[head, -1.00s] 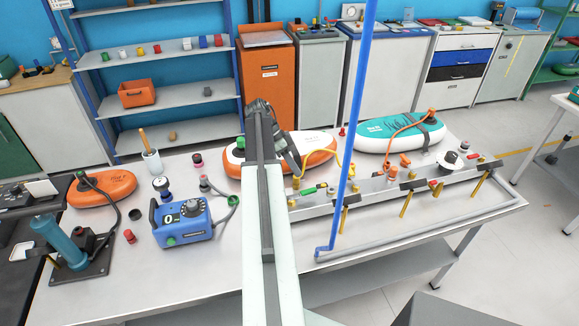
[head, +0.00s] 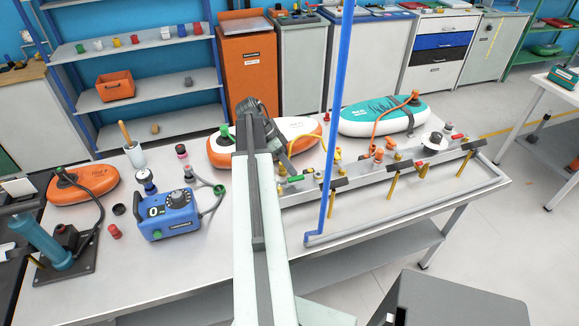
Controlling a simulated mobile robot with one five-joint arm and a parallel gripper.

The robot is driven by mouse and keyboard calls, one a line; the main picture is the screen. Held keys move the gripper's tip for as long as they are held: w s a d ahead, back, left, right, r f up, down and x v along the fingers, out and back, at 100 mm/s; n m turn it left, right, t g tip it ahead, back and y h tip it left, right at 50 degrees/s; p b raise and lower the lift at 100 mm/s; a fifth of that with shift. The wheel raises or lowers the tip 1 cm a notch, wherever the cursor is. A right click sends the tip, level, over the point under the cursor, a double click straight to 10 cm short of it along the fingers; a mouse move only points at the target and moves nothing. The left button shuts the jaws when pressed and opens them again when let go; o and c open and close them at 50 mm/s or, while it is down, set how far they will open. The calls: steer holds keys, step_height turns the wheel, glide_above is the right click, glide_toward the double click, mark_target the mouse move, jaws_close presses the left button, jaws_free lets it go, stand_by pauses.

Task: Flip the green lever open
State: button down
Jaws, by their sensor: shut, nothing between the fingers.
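The green lever (head: 296,178) is a small bar on the left part of a grey pipe manifold (head: 360,178) on the bench. It appears to lie roughly along the manifold, with a small red part by its right end. My arm reaches forward over the bench, left of the lever. My gripper (head: 281,146) is dark, angled down and to the right, and shut with nothing in it. It appears above and behind the lever, apart from it in the picture; the exact distance is unclear. The fingertips are small and partly lost against the orange and white board behind.
A blue upright post (head: 335,120) stands just right of the lever. An orange and white board (head: 306,127) and a teal board (head: 384,114) lie behind the manifold. A blue pump (head: 168,214) sits left of my arm. The front of the bench is clear.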

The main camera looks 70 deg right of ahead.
steer(key=shift+s+a, duration=0.15)
steer(key=shift+s, duration=0.05)
steer(key=w+d+r+p, duration=0.4)
steer(key=w+r+p, duration=0.4)
steer(key=shift+w+d, duration=0.3)
steer(key=shift+d, duration=0.05)
steer(key=shift+w, duration=0.1)
